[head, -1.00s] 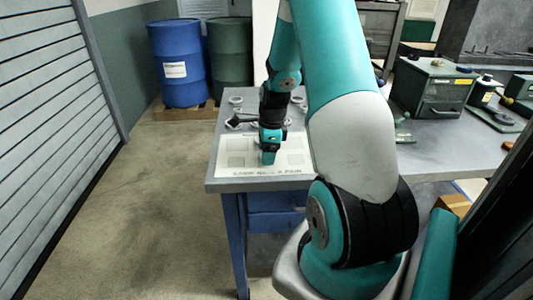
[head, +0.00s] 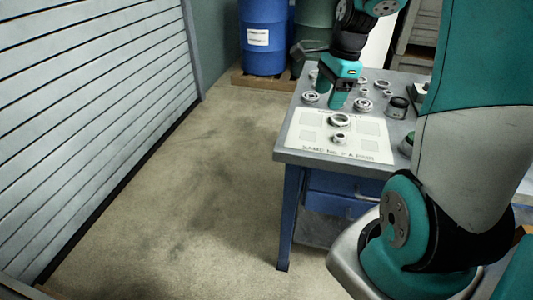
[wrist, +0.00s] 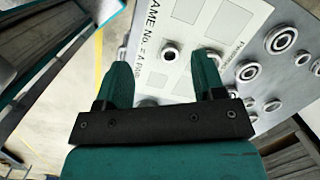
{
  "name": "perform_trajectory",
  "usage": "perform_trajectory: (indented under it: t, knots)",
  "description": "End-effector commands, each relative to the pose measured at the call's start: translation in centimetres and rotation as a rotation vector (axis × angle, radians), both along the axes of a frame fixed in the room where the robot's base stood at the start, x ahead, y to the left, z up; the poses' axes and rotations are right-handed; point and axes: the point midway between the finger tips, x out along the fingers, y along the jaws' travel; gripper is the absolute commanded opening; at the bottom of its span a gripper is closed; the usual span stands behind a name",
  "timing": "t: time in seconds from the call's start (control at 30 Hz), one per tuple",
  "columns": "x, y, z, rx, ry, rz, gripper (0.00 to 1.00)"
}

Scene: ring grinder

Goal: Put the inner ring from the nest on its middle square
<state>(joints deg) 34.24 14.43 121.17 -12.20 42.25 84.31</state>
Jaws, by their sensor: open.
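A small metal ring (head: 339,138) lies on the middle square of the white printed mat (head: 376,154). A larger ring (head: 341,120) lies just behind it on the mat, apart from it. In the wrist view the small ring (wrist: 171,52) shows on the mat (wrist: 222,22) between two grey squares, ahead of my fingers. My gripper (head: 338,104) is above the back part of the mat, behind the small ring. In the wrist view my gripper (wrist: 159,80) has its two fingers wide apart with nothing between them. The right finger hides part of the mat.
Several other rings, such as one at the left (head: 310,98) and one at the back (head: 382,84), lie on the grey table (head: 290,148) behind the mat. A dark round container (head: 398,107) stands to the right. The floor left of the table is clear.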

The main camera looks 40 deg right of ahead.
Motion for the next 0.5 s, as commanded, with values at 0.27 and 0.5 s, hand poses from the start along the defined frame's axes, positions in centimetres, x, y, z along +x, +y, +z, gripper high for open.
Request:
perform_trajectory:
  t: [0.27,0.5]
  knots:
    - [-5.9,23.3,4.9,-0.032,-0.285,1.516,0.63]
    - [-14.6,30.9,5.8,-0.037,-0.514,2.332,0.63]
